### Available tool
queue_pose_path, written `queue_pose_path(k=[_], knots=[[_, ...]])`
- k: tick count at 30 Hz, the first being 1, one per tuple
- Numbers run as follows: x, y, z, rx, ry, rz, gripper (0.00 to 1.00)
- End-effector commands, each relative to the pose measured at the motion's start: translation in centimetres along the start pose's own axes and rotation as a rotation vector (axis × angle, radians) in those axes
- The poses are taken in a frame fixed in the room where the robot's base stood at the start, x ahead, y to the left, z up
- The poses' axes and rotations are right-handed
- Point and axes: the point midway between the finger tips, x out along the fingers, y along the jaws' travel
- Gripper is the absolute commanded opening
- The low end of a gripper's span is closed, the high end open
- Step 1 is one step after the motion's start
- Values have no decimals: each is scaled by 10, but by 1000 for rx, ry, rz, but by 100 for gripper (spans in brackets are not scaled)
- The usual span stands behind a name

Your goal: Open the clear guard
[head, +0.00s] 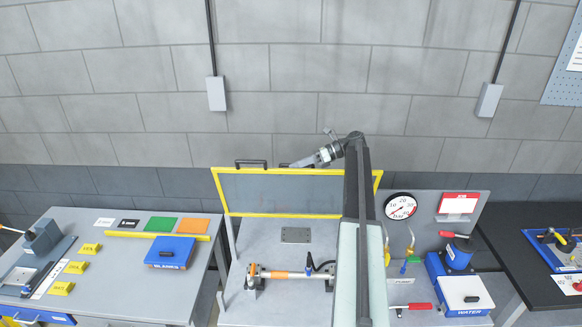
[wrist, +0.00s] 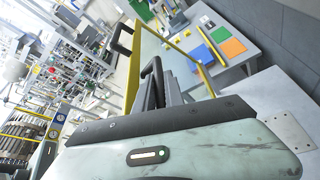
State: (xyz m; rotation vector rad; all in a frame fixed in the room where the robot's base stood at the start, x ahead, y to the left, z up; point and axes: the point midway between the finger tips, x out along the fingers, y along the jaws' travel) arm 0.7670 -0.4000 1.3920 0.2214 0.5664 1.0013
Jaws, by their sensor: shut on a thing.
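The clear guard (head: 270,190) is a see-through panel in a yellow frame. In the head view it stands raised at the back of the middle bench, with the wall behind it. Two black handles sit on its top edge, a left one (head: 251,163) and one by my gripper (head: 301,162). My gripper is shut on this second handle, largely hidden by the jaws in the head view. In the wrist view the yellow frame (wrist: 133,80) runs past my gripper (wrist: 166,93), with the handles (wrist: 122,38) standing out from it.
Below the guard, the middle bench holds an orange-and-silver cylinder assembly (head: 290,275) and a grey plate (head: 295,235). A pressure gauge (head: 400,206) and blue WATER box (head: 464,294) stand right. The left bench holds a blue BLANKS box (head: 170,252). A grey wall is close behind.

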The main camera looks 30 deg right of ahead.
Motion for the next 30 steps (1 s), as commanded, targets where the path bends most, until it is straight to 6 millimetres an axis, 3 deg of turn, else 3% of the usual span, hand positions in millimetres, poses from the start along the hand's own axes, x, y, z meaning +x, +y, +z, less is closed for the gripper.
queue_pose_path(k=[5, 6, 8, 30], knots=[[2, -1, -1, 2, 7, -2, 0], [3, -1, -1, 1, 7, -1, 19], [3, -1, 0, 1, 7, 0, 35], [3, 6, 10, 4, -66, 12, 35]])
